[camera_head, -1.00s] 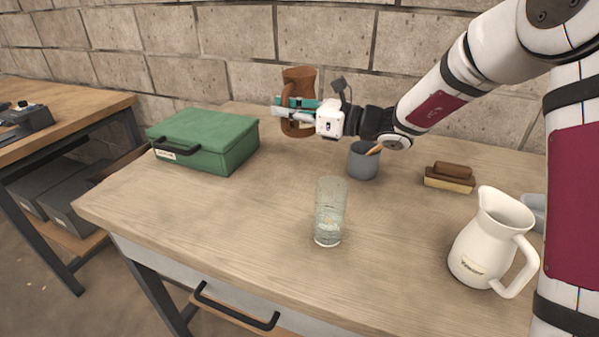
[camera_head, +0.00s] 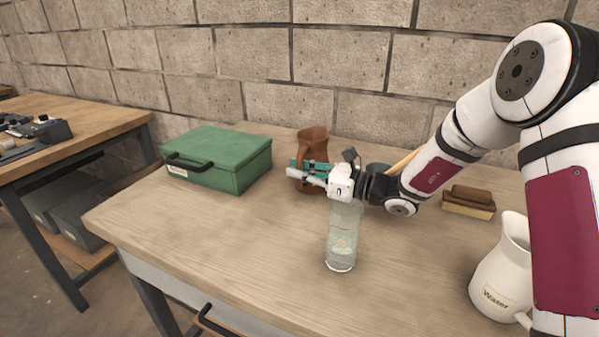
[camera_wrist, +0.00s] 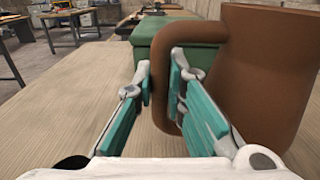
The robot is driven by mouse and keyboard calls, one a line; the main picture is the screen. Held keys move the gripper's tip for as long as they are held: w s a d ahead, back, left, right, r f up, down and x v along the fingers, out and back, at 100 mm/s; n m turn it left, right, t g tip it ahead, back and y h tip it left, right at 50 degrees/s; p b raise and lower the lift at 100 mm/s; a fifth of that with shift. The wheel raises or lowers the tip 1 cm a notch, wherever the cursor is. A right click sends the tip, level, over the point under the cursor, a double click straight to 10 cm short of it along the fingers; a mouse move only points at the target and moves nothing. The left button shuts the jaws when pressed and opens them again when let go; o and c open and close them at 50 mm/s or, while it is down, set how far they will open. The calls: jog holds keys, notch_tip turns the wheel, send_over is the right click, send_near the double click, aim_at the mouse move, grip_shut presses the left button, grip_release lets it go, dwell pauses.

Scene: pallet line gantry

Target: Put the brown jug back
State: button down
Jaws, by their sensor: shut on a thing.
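The brown jug (camera_head: 313,143) stands upright at the back of the wooden table, right of the green case, in the head view. Its base appears at or very near the tabletop; I cannot tell whether it touches. My gripper (camera_head: 308,170) is at the jug's near side. In the wrist view my gripper (camera_wrist: 166,90) is shut on the handle of the brown jug (camera_wrist: 262,85), with the teal finger pads on either side of the handle. Part of the jug is hidden behind the fingers in the head view.
A glass (camera_head: 342,240) stands just in front of my wrist. A green case (camera_head: 222,158) is left of the jug. A brush (camera_head: 469,201) and a white jug (camera_head: 500,275) are at right. The table's left front is clear.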

dwell(0.3)
jog(key=c, duration=1.6)
grip_release()
jog(key=shift+f, duration=0.1)
jog(key=shift+c, duration=0.2)
jog(key=shift+d+r, duration=0.1)
jog(key=shift+r, duration=0.1)
jog(key=v, duration=0.7)
jog(key=shift+s+d, duration=0.1)
jog(key=shift+p, duration=0.3)
